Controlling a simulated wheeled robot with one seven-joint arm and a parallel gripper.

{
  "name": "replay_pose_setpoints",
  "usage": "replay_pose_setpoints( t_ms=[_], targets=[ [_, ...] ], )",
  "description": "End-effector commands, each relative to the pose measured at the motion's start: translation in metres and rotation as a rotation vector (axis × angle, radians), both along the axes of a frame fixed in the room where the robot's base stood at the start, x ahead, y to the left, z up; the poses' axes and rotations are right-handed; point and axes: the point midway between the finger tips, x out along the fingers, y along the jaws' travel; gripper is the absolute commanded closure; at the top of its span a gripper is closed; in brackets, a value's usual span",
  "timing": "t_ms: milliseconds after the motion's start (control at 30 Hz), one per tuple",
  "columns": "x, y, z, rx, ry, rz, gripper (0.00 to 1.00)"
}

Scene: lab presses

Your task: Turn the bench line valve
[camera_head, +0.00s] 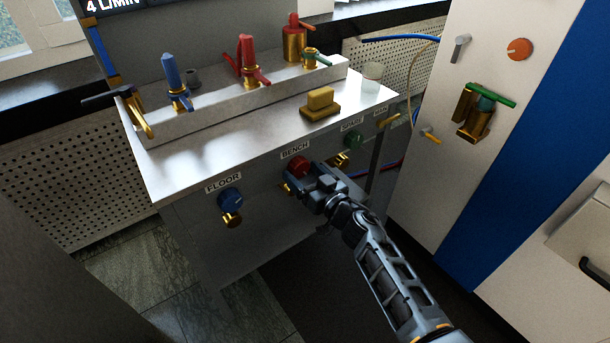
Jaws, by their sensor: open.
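The bench line valve is a red knob (298,166) on the front panel of the metal bench, under a label reading BENCH (295,149). A brass part shows just below it. My gripper (305,180) is open at this red knob, its fingers close around or beside it. The fingers cover part of the knob, and I cannot tell whether they touch it. My arm reaches in from the lower right.
A blue knob (229,197) under FLOOR is to the left; a green knob (353,140) under SPARE is to the right. A white cabinet (440,185) stands right.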

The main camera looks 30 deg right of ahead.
Motion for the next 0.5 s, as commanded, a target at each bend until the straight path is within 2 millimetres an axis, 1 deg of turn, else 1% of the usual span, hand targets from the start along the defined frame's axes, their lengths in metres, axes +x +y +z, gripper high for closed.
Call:
replay_pose_setpoints(
  t_ms=[67, 500],
  targets=[
    [-0.0002, 0.0, 0.0001, 0.0, 0.0, 0.0, 0.2],
    [-0.0004, -0.0002, 0.0001, 0.0, 0.0, 0.0, 0.63]
  ],
)
